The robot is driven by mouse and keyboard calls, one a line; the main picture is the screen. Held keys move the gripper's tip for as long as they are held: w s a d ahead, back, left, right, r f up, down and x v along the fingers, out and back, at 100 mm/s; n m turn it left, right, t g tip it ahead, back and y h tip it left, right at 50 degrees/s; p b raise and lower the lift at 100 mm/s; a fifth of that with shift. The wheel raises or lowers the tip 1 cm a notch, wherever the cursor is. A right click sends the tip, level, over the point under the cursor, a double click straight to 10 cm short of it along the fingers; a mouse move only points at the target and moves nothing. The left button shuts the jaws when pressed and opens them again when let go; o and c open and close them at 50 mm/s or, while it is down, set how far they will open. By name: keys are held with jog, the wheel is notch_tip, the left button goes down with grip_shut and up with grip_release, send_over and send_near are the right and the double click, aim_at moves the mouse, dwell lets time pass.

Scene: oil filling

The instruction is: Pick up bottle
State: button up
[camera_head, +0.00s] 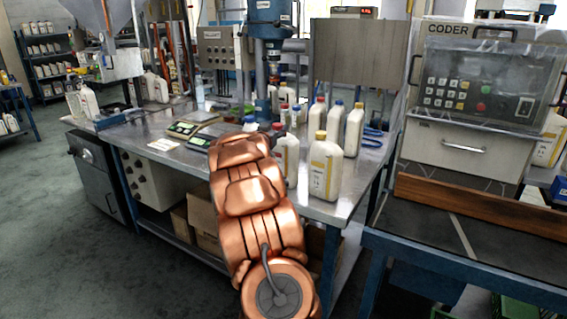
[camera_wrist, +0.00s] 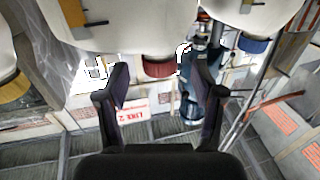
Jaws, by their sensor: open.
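Several white bottles with coloured caps stand on the metal workbench (camera_head: 350,188). The yellow-capped bottle (camera_head: 325,170) is at the front right, and a red-capped bottle (camera_head: 287,160) is just left of it. In the wrist view, which looks upside down, a red-capped bottle (camera_wrist: 110,25) lies ahead, its cap between or just beyond my fingertips. My gripper (camera_wrist: 162,72) is open, with a dark finger on each side. I cannot tell whether it touches the bottle. In the head view my copper arm hides the gripper.
A blue cap (camera_wrist: 252,44) is close to the right finger and a yellow cap (camera_wrist: 14,88) is farther left. More bottles (camera_head: 354,130) stand behind. Scales (camera_head: 190,125) lie left, a blue press (camera_head: 270,25) stands behind, and the coder machine (camera_head: 470,85) is at right.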

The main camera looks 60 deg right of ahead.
jog(key=shift+d+r, duration=0.2)
jog(key=shift+d, duration=0.4)
jog(key=shift+x, duration=0.95)
jog(key=shift+w+f, duration=0.1)
jog(key=shift+w, duration=0.05)
jog(key=shift+c, duration=0.2)
grip_shut()
